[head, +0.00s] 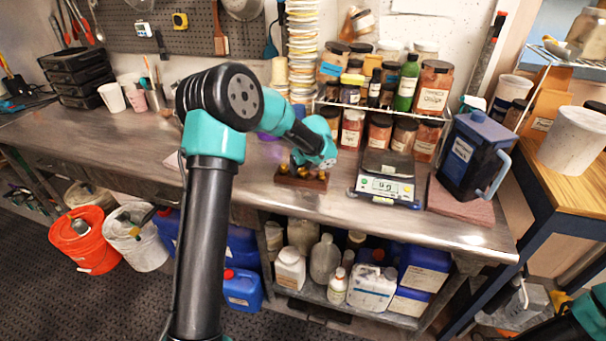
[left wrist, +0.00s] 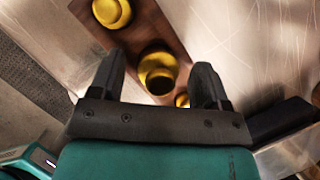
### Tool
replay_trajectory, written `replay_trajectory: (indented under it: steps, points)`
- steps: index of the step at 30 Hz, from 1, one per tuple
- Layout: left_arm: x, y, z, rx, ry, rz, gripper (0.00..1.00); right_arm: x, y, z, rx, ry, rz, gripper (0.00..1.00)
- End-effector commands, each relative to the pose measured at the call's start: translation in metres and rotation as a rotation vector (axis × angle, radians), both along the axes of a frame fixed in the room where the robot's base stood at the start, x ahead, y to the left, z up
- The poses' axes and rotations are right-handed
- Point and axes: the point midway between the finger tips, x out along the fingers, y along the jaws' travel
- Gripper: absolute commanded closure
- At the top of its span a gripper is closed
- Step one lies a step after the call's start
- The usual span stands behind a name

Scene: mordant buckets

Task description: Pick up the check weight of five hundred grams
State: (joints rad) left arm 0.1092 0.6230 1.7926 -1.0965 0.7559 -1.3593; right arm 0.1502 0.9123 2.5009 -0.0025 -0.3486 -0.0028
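A dark wooden block (head: 301,180) with brass weights stands near the front of the steel bench, left of the scale. In the left wrist view, the block (left wrist: 145,28) holds a large weight (left wrist: 111,12), a middle weight (left wrist: 157,74) and a smaller one (left wrist: 182,100). No markings are readable, so I cannot tell which is five hundred grams. My left gripper (left wrist: 159,64) is open above the block, its fingers on either side of the middle weight with gaps. In the head view its wrist partly hides it. My right gripper is not in view.
A digital scale (head: 387,180) stands just right of the block. A dark blue jug (head: 470,155) is further right on a reddish slab (head: 459,203). A rack of jars (head: 380,132) is behind. The bench left of my arm is mostly clear.

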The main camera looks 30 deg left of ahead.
Motion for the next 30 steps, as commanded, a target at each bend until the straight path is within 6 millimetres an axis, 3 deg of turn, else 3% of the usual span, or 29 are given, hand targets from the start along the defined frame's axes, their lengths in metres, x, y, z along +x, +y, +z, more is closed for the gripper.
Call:
replay_trajectory:
  steps: [2,20,30]
  points:
    - [0.0,0.0,0.0001,0.0,0.0,0.0,0.38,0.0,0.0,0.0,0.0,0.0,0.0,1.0]
    - [0.0,0.0,0.0001,0.0,0.0,0.0,0.95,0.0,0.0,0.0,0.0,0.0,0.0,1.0]
    - [0.0003,0.0002,0.0035,0.001,-0.002,0.001,0.96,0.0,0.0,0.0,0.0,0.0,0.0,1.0]
